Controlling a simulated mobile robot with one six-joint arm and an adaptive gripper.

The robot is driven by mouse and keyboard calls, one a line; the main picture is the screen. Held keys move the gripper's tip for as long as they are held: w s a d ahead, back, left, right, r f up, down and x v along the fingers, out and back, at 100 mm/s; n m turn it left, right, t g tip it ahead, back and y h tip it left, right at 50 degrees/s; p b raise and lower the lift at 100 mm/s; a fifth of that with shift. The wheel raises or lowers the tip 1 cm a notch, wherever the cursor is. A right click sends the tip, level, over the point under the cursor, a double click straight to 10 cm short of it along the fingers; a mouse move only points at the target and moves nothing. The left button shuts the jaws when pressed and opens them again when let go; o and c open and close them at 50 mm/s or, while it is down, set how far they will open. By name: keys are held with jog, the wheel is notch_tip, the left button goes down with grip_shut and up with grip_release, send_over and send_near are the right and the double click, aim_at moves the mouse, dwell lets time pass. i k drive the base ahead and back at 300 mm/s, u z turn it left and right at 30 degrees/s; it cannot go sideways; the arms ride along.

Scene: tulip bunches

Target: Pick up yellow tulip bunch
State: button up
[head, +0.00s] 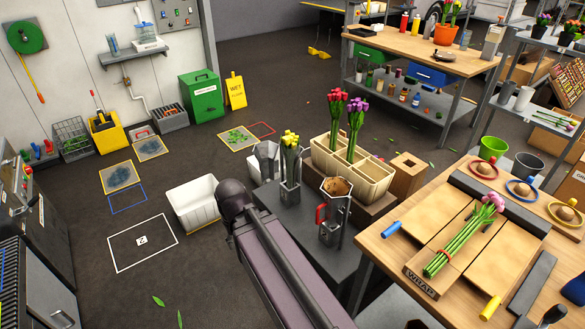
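The yellow tulip bunch (290,141) stands upright in a narrow grey metal holder (290,192) on a dark low stand. My arm (285,265) reaches up from the bottom edge to a dark rounded joint left of the holder. My gripper cannot be made out, so its opening and its distance from the bunch do not show.
Right of the yellow bunch, a cream divided crate (352,172) holds red and purple tulip bunches. A metal can with a red handle (333,213) stands in front. A pink bunch (466,236) lies on the wooden table. A white bin (192,204) stands on the floor at left.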

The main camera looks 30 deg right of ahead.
aim_at(290, 145)
jog(key=i, duration=0.9)
jog(key=u, duration=0.05)
